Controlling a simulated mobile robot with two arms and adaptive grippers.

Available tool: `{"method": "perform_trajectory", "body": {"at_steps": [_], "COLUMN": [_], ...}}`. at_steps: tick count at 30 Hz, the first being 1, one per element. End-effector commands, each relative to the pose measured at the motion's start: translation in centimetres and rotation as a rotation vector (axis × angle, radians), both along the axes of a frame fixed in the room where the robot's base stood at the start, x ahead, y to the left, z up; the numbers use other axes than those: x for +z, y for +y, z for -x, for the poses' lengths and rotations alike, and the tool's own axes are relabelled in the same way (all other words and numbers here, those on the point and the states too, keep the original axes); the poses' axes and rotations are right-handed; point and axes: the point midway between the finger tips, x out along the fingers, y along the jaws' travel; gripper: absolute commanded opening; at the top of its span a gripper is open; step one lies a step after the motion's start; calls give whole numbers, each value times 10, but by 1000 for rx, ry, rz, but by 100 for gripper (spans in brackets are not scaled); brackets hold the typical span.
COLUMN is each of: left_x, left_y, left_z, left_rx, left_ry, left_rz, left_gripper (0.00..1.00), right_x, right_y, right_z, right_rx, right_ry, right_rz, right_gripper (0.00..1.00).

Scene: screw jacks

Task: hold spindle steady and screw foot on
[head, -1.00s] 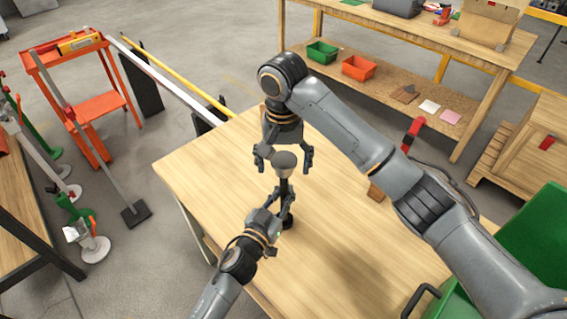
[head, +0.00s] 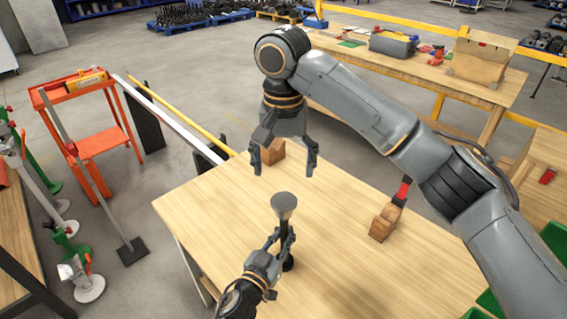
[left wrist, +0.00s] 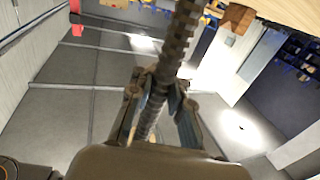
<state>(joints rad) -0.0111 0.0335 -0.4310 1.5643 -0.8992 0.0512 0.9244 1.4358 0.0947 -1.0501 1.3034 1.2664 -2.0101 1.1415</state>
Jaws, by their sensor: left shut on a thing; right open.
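The spindle (head: 284,229) is a dark upright rod above the wooden table. In the left wrist view its thread (left wrist: 177,45) runs up between the fingers. The foot (head: 284,202), a grey flared cup, sits at the spindle's top end; how far it is screwed on cannot be seen. My left gripper (head: 283,243) is shut on the spindle below the foot; its fingers (left wrist: 160,95) lie on both sides of the rod. My right gripper (head: 284,166) is open and empty, pointing down above the foot and apart from it.
The wooden table (head: 340,275) is mostly clear. A wooden block (head: 273,152) stands behind my right gripper, another block (head: 384,222) to the right with a red-ended item (head: 403,190). An orange cart (head: 100,140) stands left, and a workbench (head: 470,95) behind.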

Motion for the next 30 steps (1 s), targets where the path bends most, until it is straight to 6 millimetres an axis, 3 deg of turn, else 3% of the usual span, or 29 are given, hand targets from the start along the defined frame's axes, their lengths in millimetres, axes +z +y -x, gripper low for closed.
{"method": "perform_trajectory", "body": {"at_steps": [10,11,15,25,30], "left_x": [-2,-2,-2,-1,-2], "left_y": [0,0,0,1,11], "left_z": [1,1,1,2,21], "left_rx": [0,0,0,0,0], "left_ry": [4,4,3,1,3], "left_rz": [0,0,0,0,-1], "left_gripper": [0,20,45,45,45], "right_x": [3,3,3,3,3], "right_y": [0,0,0,0,0], "right_z": [0,0,0,0,0], "right_rx": [0,0,0,0,0], "right_ry": [1,1,0,0,0], "right_rz": [0,0,0,0,0], "right_gripper": [81,81,81,81,81]}}
